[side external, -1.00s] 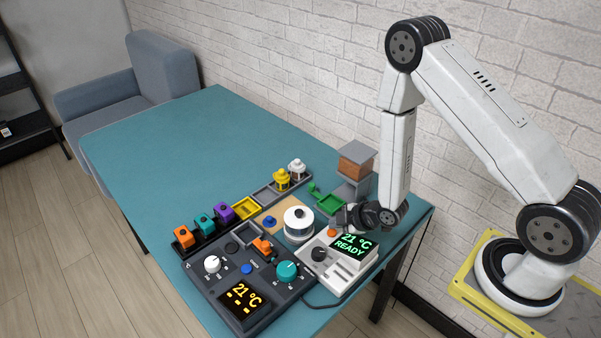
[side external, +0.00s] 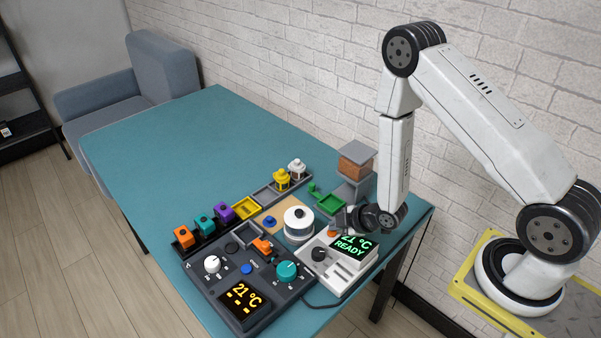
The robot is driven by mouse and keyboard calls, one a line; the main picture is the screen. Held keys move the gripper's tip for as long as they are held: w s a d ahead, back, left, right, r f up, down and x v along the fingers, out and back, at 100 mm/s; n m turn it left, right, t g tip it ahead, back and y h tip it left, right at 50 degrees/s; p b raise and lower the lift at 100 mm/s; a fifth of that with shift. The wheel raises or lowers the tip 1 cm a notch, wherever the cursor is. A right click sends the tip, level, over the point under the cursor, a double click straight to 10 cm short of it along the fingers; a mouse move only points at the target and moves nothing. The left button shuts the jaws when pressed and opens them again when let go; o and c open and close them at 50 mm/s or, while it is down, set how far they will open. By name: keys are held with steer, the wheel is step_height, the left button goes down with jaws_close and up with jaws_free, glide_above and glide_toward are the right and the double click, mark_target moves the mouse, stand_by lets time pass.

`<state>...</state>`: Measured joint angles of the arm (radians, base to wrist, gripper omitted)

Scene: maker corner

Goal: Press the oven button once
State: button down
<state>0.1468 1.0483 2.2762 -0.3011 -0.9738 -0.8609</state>
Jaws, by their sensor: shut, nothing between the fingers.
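A light grey unit (side external: 345,284) stands at the table's right front, with a black knob (side external: 319,254), an orange button (side external: 332,233) and a display (side external: 352,247) reading 21 °C READY in green. A dark panel (side external: 205,285) beside it has a blue button (side external: 247,269), a white knob (side external: 212,264), a teal knob (side external: 286,271) and a yellow 21 °C display (side external: 240,300). Neither is visibly labelled as the oven. My gripper (side external: 343,222) is shut and empty, low beside the orange button and over the display's top edge. I cannot tell whether it touches the button.
A white round container (side external: 298,226) stands just left of my gripper. Coloured pieces in trays line the left, such as a purple one (side external: 223,211). The table's far part (side external: 210,135) is clear.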

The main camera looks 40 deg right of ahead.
steer(key=shift+f, duration=0.4)
stand_by(0.7)
steer(key=shift+r, duration=0.85)
stand_by(0.4)
steer(key=shift+r, duration=2.5)
steer(key=shift+r, duration=0.1)
steer(key=r+m, duration=0.1)
steer(key=r, duration=0.1)
step_height(320, 180, up, 6)
steer(key=r+m+g+h, duration=0.1)
steer(key=m+g+h, duration=0.15)
steer(key=m, duration=0.25)
glide_above(335, 233)
steer(key=s, duration=0.3)
steer(key=s+a+r+m+g, duration=0.1)
steer(key=s+r+m+g, duration=0.3)
steer(key=s+r+m, duration=0.1)
steer(key=shift+s+r+y, duration=0.3)
steer(key=shift+s+y, duration=0.05)
steer(key=shift+s, duration=0.4)
